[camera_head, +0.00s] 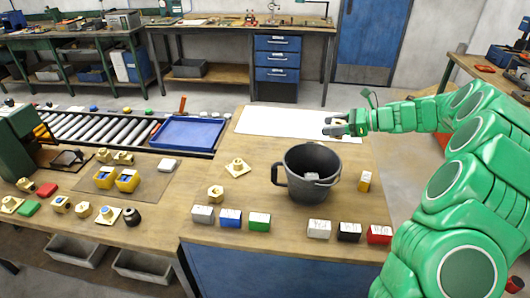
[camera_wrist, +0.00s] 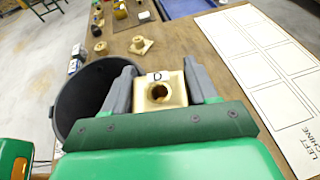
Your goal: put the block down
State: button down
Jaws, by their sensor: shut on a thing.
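My gripper (camera_head: 335,127) is above the wooden table near the right end of the white board, behind the dark bucket. In the wrist view my gripper (camera_wrist: 160,84) is shut on a brass block (camera_wrist: 174,97) with a round hole and a label reading D. The block sits between the two grey fingers; in the head view it is mostly hidden by them. The white board (camera_head: 280,122) lies flat on the table; in the wrist view the board (camera_wrist: 262,75) shows outlined boxes and the words LEFT and MACHINE.
The dark bucket (camera_head: 293,185) stands mid-table with a pale thing inside. A yellow block (camera_head: 364,181) is to its right. Small blocks, including blue (camera_head: 230,219), green (camera_head: 259,222) and red (camera_head: 379,235), line the front. A blue tray (camera_head: 187,133) is left. The board is largely clear.

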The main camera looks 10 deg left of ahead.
jog(key=w+a+n+g, duration=0.1)
jog(key=w+a, duration=0.6)
jog(key=a, duration=0.5)
jog(key=n+g, duration=0.1)
send_over(261, 151)
notch_tip(261, 151, down, 6)
jog(key=shift+f, duration=5.15)
jog(key=shift+f, duration=0.15)
jog(key=shift+c, duration=1.6)
grip_release()
